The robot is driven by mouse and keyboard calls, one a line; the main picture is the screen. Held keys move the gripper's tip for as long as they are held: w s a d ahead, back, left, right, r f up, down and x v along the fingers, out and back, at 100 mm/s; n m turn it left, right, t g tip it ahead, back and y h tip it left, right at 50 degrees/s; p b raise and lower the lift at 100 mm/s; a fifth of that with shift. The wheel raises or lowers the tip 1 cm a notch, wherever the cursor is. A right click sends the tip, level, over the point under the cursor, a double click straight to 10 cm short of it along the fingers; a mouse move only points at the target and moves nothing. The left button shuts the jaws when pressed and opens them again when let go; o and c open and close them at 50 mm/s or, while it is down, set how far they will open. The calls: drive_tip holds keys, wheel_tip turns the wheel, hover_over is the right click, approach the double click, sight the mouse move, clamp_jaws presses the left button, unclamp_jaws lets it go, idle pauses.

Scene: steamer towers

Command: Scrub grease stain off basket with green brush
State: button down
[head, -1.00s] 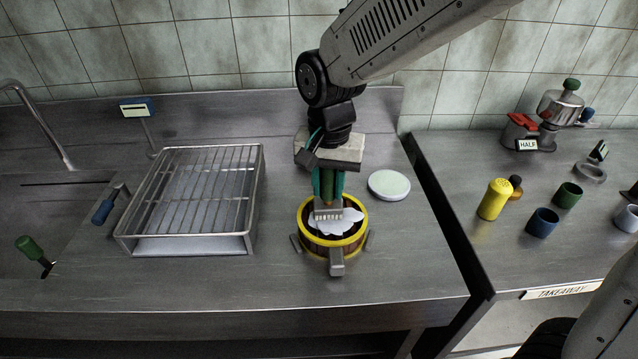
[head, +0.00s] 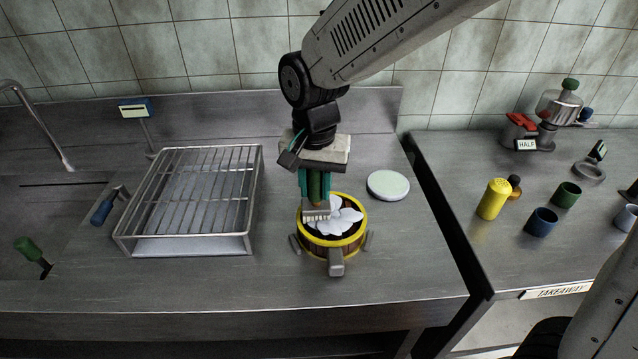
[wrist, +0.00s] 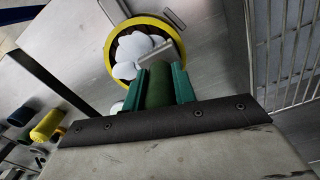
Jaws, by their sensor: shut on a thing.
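The basket (head: 333,251) is round and brown with a yellow rim, and sits in a holder with grey clamps on the steel counter. Its inside is dark with white lobed patches (head: 345,218); I cannot tell for sure which is the grease stain. My gripper (head: 313,190) is shut on the green brush, pointing down over the left part of the basket. The brush's pale head (head: 316,212) is at the basket's left rim; contact is unclear. In the wrist view the green brush handle (wrist: 159,88) lies between the teal fingers, with the basket (wrist: 108,52) beyond.
A wire rack (head: 190,200) stands left of the basket. A pale round disc (head: 388,185) lies to its right. Another green-handled tool (head: 28,248) lies far left. A yellow shaker (head: 493,199) and cups stand on the right counter, past a gap.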

drive_tip(key=shift+d, duration=0.1)
drive_tip(key=shift+d, duration=1.1)
drive_tip(key=shift+r, duration=0.15)
drive_tip(key=shift+r, duration=0.7)
drive_tip(key=shift+r, duration=2.55)
